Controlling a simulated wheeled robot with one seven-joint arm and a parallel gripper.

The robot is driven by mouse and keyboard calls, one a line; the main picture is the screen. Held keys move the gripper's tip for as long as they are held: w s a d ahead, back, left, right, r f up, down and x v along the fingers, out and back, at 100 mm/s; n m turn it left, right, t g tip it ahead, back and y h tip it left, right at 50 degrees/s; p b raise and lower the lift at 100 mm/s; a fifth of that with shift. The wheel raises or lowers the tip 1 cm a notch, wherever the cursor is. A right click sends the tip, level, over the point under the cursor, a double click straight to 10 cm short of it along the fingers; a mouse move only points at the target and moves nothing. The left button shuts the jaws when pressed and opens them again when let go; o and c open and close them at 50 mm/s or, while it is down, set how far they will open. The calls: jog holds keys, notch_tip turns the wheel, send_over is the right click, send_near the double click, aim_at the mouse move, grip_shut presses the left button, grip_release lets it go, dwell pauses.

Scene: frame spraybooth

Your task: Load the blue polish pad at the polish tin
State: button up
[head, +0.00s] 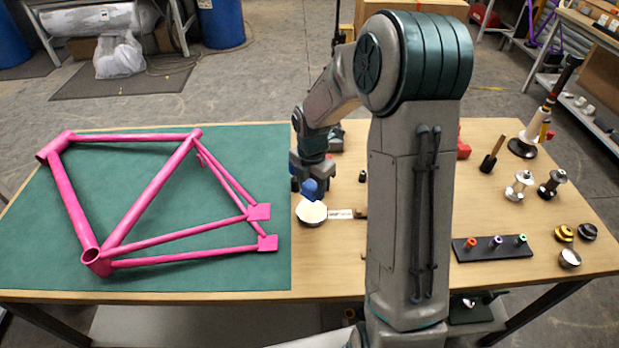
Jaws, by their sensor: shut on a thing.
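The polish tin (311,212) is a round, open tin with a pale top face, standing on the wooden table just right of the green mat. My gripper (311,184) points down right above the tin. It is shut on a blue polish pad (310,190), which shows as a small blue block at the tin's back edge. I cannot tell whether the pad touches the polish. A white label (341,214) lies to the right of the tin.
A pink bike frame (150,195) lies on the green mat (200,280) at left. A black rack (492,246) with several coloured pieces, hubs (519,185) and a brush (492,155) stand at right. My arm hides the table's middle.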

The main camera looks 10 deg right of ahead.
aim_at(312, 211)
jog(key=shift+s+f+b, duration=0.1)
jog(key=shift+f+b, duration=2.2)
jog(key=shift+f, duration=0.7)
jog(key=shift+f+b, duration=0.3)
jog(key=shift+f, duration=0.25)
jog(key=shift+r, duration=0.1)
notch_tip(312, 211, up, 7)
jog(key=p, duration=0.6)
jog(key=shift+s, duration=0.1)
dwell(0.5)
